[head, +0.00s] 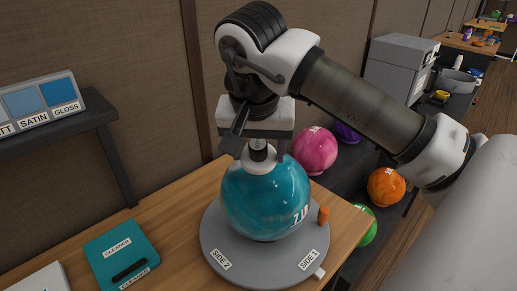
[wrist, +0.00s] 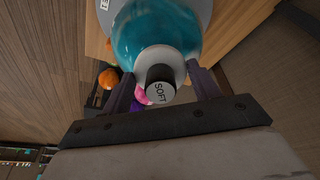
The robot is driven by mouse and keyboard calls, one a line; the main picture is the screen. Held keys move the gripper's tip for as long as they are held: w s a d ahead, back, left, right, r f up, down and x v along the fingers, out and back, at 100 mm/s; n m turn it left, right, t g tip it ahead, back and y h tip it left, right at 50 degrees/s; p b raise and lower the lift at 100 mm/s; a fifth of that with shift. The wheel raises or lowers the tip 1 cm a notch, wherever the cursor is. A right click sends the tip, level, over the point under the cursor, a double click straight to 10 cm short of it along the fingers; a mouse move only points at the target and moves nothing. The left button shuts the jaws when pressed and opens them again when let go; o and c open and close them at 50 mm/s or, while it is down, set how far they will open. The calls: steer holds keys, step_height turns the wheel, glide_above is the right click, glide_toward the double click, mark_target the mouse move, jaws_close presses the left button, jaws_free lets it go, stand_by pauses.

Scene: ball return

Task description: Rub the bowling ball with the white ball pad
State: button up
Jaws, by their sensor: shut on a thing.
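The teal bowling ball (head: 265,200) rests on a round grey turntable (head: 218,242) marked SIDE 1 and SIDE 2; it also shows in the wrist view (wrist: 152,28). My gripper (head: 258,150) is above the ball, pointing down. It is shut on the dark handle of the white ball pad (head: 258,163), between its fingers (wrist: 162,84). The wrist view shows the pad's white disc (wrist: 172,57) and the handle's end reading SOFT. The disc is at the top of the ball and appears to touch it. The contact face is hidden.
A dark shelf (head: 60,133) with a SATIN and GLOSS sample board is upper left. An orange peg (head: 323,215) stands at the turntable's edge. Pink (head: 314,150) and orange (head: 386,186) balls lie on the rack behind.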

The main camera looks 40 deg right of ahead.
steer(key=shift+s+a+r, duration=0.15)
steer(key=shift+r, duration=0.4)
steer(key=shift+p+v, duration=1.1)
steer(key=shift+v, duration=0.45)
